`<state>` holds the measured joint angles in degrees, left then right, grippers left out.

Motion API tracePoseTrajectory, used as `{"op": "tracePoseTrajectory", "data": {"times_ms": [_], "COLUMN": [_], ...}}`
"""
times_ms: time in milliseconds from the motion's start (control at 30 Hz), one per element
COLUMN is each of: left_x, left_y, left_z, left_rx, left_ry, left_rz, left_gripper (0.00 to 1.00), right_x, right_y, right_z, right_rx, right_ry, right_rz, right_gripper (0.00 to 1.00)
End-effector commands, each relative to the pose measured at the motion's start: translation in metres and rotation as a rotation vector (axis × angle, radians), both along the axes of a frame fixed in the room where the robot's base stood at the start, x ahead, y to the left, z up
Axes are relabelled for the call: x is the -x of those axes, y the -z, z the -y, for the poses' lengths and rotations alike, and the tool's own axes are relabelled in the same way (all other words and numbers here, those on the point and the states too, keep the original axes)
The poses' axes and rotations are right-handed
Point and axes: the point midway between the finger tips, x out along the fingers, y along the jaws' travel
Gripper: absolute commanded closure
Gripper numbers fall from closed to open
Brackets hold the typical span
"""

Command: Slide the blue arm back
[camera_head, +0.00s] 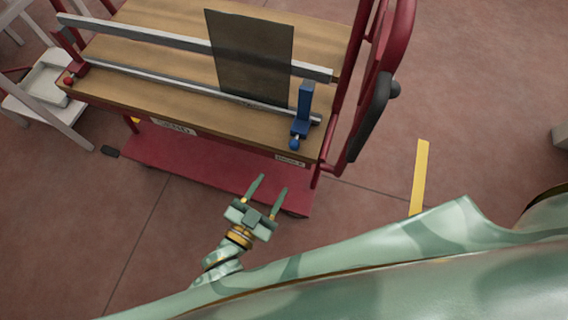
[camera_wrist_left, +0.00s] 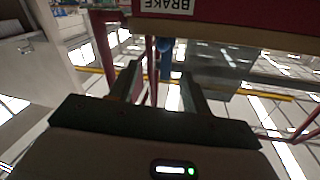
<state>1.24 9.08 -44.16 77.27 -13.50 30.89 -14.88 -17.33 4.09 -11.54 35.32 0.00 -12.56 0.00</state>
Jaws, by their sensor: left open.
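The blue arm (camera_head: 304,105) stands upright at the right end of the metal rail on the wooden bench top, with a round blue knob (camera_head: 294,144) at its lower front. A dark glass pane (camera_head: 250,58) stands on the rail to the left of the blue arm. My left gripper (camera_head: 267,184) is open and empty, in front of and below the bench edge, apart from the blue arm. In the left wrist view its two fingers (camera_wrist_left: 157,80) are spread with nothing between them. My right gripper is not in view.
The bench (camera_head: 190,100) has a red frame with a lower red shelf (camera_head: 200,158). A red upright with a black handle (camera_head: 370,120) stands to its right. A red knob (camera_head: 69,81) sits at the rail's left end. Floor (camera_head: 400,110) to the right is mostly clear.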

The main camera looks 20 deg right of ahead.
Motion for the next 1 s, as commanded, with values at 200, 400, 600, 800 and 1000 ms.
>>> {"op": "tracePoseTrajectory", "data": {"times_ms": [200, 400, 600, 800, 1000], "left_x": [0.025, 0.03, 0.03, 0.03, 0.031], "left_y": [0.0, 0.001, 0.001, 0.001, 0.012], "left_z": [-0.027, -0.032, -0.032, -0.032, -0.033], "left_rx": [-0.002, 0.0, 0.0, 0.0, -0.032], "left_ry": [0.001, 0.0, 0.0, 0.0, 0.001], "left_rz": [0.0, 0.0, 0.0, 0.0, -0.045], "left_gripper": [0.52, 0.52, 0.52, 0.52, 0.52], "right_x": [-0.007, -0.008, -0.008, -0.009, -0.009], "right_y": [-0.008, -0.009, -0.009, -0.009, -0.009], "right_z": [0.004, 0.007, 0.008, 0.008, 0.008], "right_rx": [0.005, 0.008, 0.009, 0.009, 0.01], "right_ry": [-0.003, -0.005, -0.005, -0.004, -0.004], "right_rz": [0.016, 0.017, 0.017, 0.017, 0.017], "right_gripper": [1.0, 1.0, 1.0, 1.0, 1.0]}}
